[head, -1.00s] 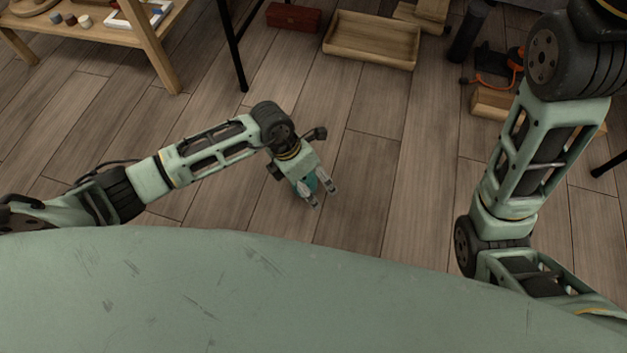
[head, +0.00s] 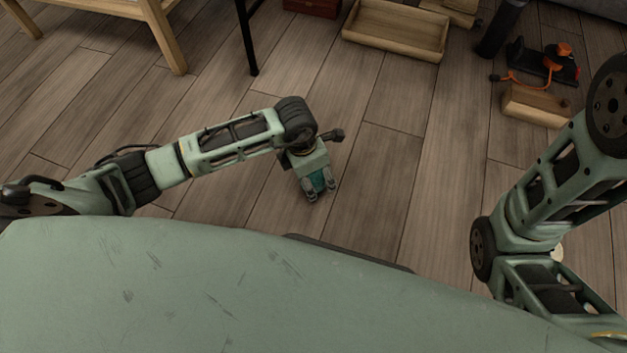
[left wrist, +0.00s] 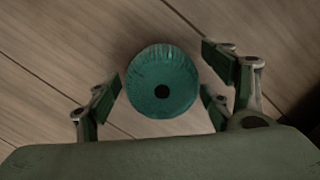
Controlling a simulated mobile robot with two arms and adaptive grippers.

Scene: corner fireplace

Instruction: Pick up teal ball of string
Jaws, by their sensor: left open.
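The teal ball of string (left wrist: 162,72) is round with a dark hole in it. In the left wrist view it lies on the wooden floor, between the fingertips of my left gripper (left wrist: 163,92). The fingers are open, with a gap showing on either side of the ball. In the head view my left gripper (head: 320,190) points down at the floor, and a little of the teal ball (head: 318,181) shows between its fingers; the rest is hidden. My right arm shows at the right of the head view, but its gripper is out of the picture.
A wooden tray (head: 395,42) lies on the floor at the back. A wooden block (head: 535,106) and an orange-and-black tool (head: 545,62) lie at the back right. A wooden table leg (head: 166,40) and a black leg (head: 247,40) stand at the back left. The floor around the gripper is clear.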

